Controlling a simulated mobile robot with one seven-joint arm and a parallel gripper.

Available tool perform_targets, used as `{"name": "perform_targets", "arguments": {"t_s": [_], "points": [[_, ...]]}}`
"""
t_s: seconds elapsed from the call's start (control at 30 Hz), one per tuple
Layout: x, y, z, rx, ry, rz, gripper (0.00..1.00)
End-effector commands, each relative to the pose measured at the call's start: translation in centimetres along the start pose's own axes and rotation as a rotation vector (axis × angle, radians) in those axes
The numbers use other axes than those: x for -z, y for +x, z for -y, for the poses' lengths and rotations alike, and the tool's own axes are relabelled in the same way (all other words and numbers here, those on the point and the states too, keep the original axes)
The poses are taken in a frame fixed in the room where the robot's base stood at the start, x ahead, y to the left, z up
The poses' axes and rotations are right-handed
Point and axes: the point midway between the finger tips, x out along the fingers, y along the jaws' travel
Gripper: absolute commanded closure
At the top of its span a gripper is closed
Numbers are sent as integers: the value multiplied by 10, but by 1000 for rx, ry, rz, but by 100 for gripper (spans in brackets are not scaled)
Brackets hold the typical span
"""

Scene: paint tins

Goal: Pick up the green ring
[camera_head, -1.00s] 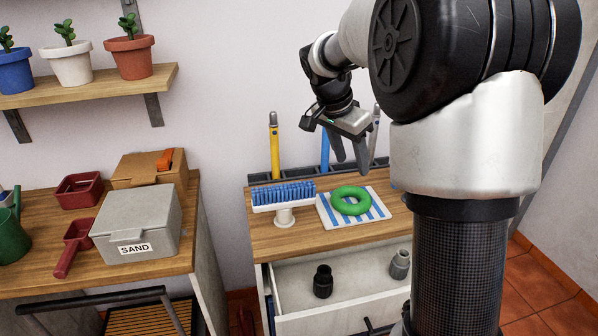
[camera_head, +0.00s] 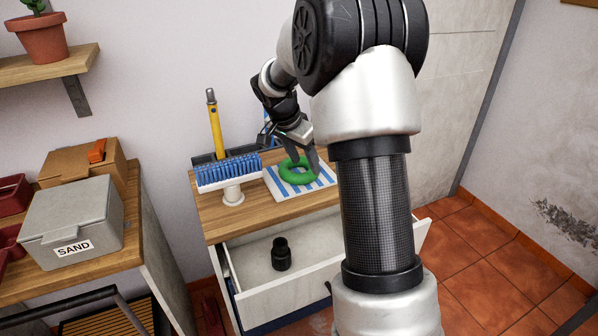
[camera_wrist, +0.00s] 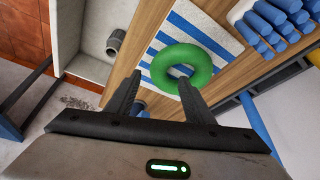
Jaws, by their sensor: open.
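The green ring (camera_head: 297,172) lies flat on a blue-and-white striped cloth (camera_head: 272,183) on the wooden top of a cabinet. In the wrist view the ring (camera_wrist: 181,68) is just beyond the fingertips, nearer the right finger, with the striped cloth (camera_wrist: 190,27) under it. My gripper (camera_head: 304,158) is open and empty, low over the ring in the head view; it also shows in the wrist view (camera_wrist: 160,88). I cannot tell whether a finger touches the ring. Part of the ring's right side is behind a finger in the head view.
A blue-bristled brush (camera_head: 228,172) stands left of the cloth. A yellow-handled tool (camera_head: 215,125) stands in a rack behind. Below, an open drawer (camera_head: 285,291) holds a black fitting (camera_head: 281,254). A grey SAND box (camera_head: 72,218) sits on the left bench.

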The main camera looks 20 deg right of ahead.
Motion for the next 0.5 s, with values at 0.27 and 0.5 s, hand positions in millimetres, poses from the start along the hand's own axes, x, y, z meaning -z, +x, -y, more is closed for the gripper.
{"name": "perform_targets", "arguments": {"t_s": [0.27,0.5], "points": [[-4,42,0,-2,0,2,52],[-3,45,0,-1,-1,1,52]]}}
